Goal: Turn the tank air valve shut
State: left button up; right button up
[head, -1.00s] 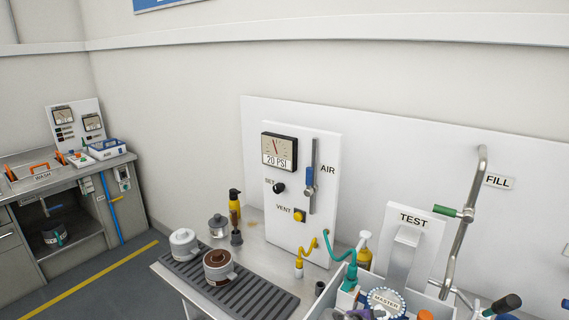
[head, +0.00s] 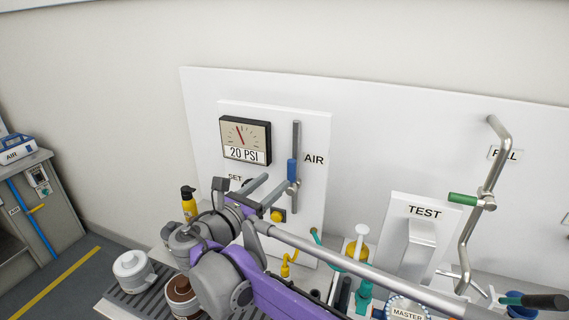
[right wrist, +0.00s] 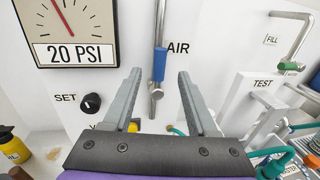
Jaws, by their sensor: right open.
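The tank air valve has a blue handle (head: 292,172) on a vertical metal pipe (head: 296,138), left of the AIR label (head: 314,160) on a white panel. The handle lies upright, in line with the pipe. My right gripper (head: 278,179) is open and empty, with its fingers pointing at the valve. In the right wrist view the blue handle (right wrist: 159,64) shows in the gap between the two fingertips (right wrist: 159,73). I cannot tell whether the fingers touch it. My left gripper is not in view.
A gauge (head: 245,141) reading 20 PSI sits left of the valve. The SET knob (right wrist: 90,104) is below it, and a yellow VENT button (head: 277,216) is close under my gripper. A TEST stand (head: 418,230) and a green-handled FILL pipe (head: 463,199) are to the right.

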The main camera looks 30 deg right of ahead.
aim_at(289, 169)
jog(key=x, duration=0.9)
jog(key=shift+d+f+p, duration=0.1)
jog(key=shift+d+p, duration=0.05)
jog(key=shift+p, duration=0.2)
jog(key=shift+c, duration=0.2)
grip_shut()
dwell(0.6)
